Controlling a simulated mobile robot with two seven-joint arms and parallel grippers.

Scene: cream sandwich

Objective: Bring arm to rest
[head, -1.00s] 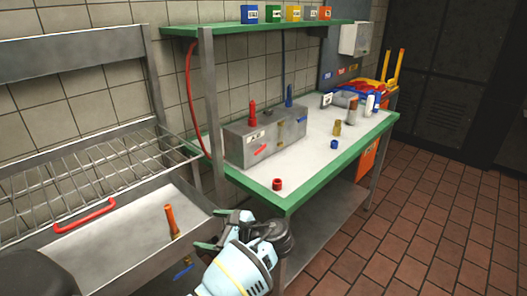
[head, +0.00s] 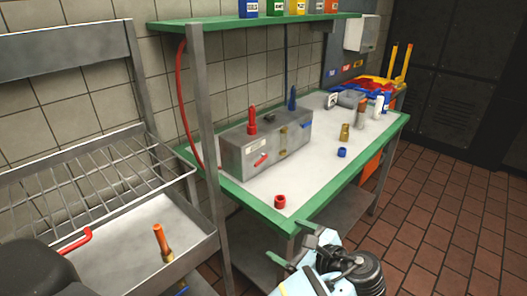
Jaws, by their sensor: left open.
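My left gripper (head: 291,252) is at the lower middle of the head view, in front of the near corner of the green-edged table (head: 240,192). Its dark fingers stand apart with nothing seen between them. The light blue and black wrist shows at the bottom edge. My right gripper is not in view.
On the table are a grey metal box (head: 265,143), a red cap (head: 280,201), a blue cap (head: 342,152) and a brass piece (head: 345,132). A green shelf (head: 220,24) holds several coloured boxes. A metal rack (head: 90,185) stands left. Brick floor (head: 430,220) is free at right.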

